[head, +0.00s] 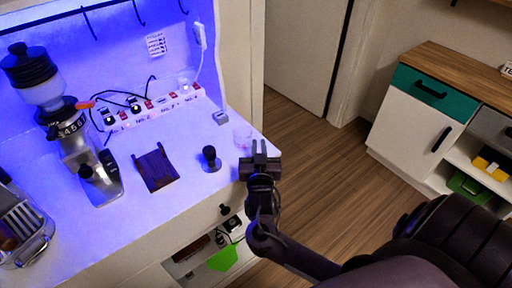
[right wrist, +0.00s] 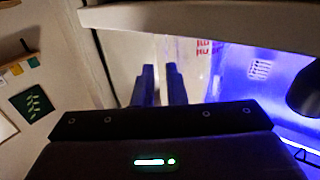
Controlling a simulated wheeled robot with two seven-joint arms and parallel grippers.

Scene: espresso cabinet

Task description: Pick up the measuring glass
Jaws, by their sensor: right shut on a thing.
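My left gripper is not in view.
On the counter (head: 190,205) stand a grinder (head: 72,140), a dark stand (head: 155,168), a black-handled tamper (head: 210,158) and a power strip (head: 150,110). An espresso machine (head: 22,230) is at far left. The floor (head: 320,150) to the right is clear.

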